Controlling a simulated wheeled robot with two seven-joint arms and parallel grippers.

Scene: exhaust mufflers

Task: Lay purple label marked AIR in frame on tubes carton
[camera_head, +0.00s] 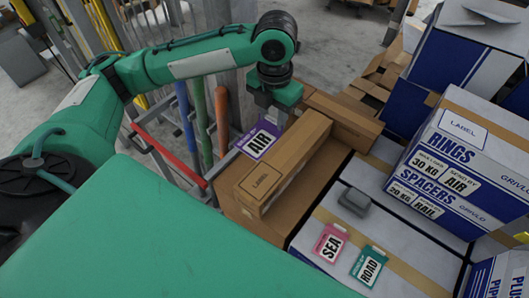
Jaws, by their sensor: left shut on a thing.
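The purple label (260,141) marked AIR is held by my left gripper (266,118), whose fingertips are shut at the label's upper edge. The label hangs tilted beside the far left part of a long brown carton (297,152). This carton has an empty printed frame (262,180) on its top near the close end. The writing on its side is too slanted to read, so I cannot confirm that it says tubes. The label is above and to the left of the frame in the picture, apart from it. My right gripper is not in view.
A pink SEA label (330,243) and a teal ROAD label (369,266) lie on a grey-white carton (420,262), near a grey block (354,201). RINGS (455,120) and SPACERS cartons stand at right. Coloured upright tubes (203,120) and a red rail (168,154) stand at left.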

